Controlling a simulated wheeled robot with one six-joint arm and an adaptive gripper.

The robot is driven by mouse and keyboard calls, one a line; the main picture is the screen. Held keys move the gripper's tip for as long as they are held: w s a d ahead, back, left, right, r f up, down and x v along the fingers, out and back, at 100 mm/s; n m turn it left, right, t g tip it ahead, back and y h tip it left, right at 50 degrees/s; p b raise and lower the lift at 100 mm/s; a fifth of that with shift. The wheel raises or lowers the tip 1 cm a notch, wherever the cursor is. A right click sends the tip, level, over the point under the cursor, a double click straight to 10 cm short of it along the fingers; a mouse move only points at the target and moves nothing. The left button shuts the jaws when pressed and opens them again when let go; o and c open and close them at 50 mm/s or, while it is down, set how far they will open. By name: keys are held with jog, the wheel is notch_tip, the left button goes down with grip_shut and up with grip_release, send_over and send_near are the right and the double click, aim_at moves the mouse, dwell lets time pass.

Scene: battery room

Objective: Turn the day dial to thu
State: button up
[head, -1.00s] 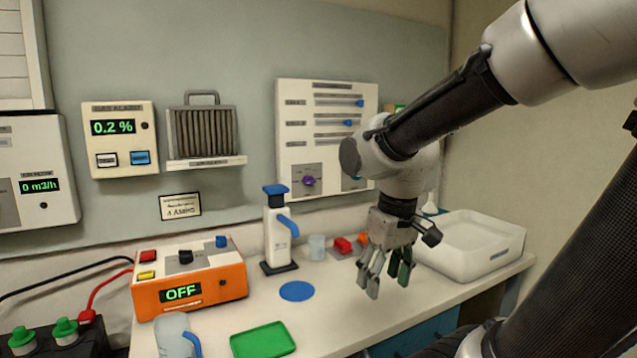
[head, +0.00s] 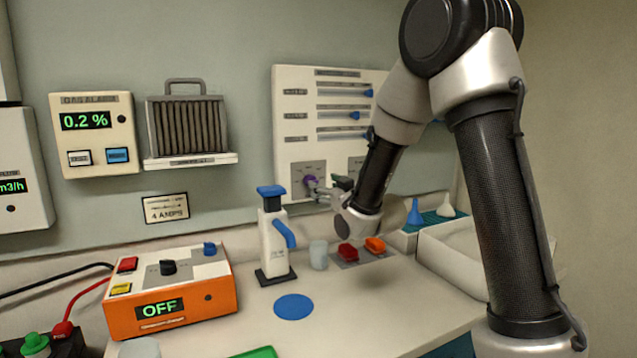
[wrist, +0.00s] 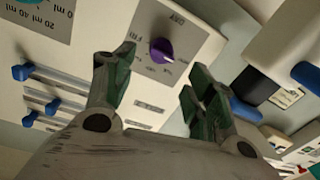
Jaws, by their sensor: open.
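The day dial is a purple knob (head: 311,182) on the lower left of the white wall panel (head: 291,140). In the wrist view the purple knob (wrist: 161,51) sits on a grey plate with small lettering; "DAY" and "FRI" seem readable, but I cannot tell where it points. My gripper (head: 322,189) is raised at the panel, pointing at the knob from its right in the head view. In the wrist view my gripper (wrist: 161,62) is open, with the knob showing between and beyond its two fingers. It appears apart from the knob.
Blue sliders (head: 354,115) run across the panel above the dial. Red (head: 348,253) and orange (head: 375,244) pieces lie under my wrist. An orange-fronted charger (head: 172,295) reads OFF.

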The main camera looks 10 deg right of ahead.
jog(key=x, duration=0.7)
jog(key=shift+w+a, duration=0.1)
jog(key=c, duration=1)
